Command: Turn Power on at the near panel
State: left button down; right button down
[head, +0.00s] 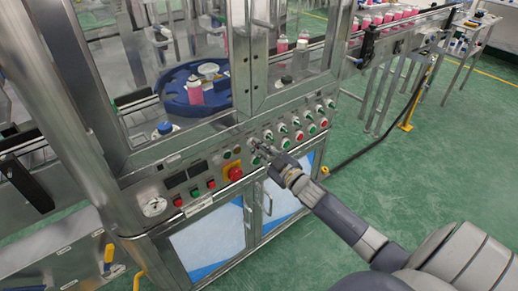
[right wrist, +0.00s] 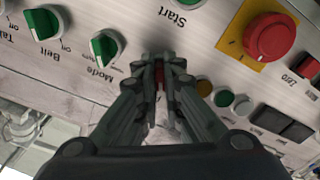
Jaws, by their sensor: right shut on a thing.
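The near panel (head: 215,178) is the sloped metal face of the machine, with knobs, buttons and gauges. My right gripper (head: 258,150) reaches it from the right, at the left end of the rows of green knobs. In the right wrist view the panel shows upside down, and my right gripper (right wrist: 160,70) is shut on a small dark red control (right wrist: 158,76), mostly hidden between the fingers. No Power label is readable. The green Mode knob (right wrist: 106,46) and the Start label (right wrist: 180,17) are close by. My left gripper is out of view.
A red emergency button on yellow (head: 234,173) sits left of my right gripper; it also shows in the wrist view (right wrist: 268,38). Another green knob, Belt (right wrist: 45,20), is beyond Mode. A blue turntable (head: 180,95) is behind the frame. Green floor is free at right.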

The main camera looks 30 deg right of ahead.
jog(key=m+p, duration=0.2)
jog(key=m, duration=0.1)
jog(key=shift+r, duration=0.1)
jog(key=m+p, duration=0.2)
jog(key=m, duration=0.6)
jog(key=shift+m+p, duration=0.35)
jog(key=shift+m, duration=0.05)
dwell(0.5)
jog(key=c, duration=1.7)
grip_release()
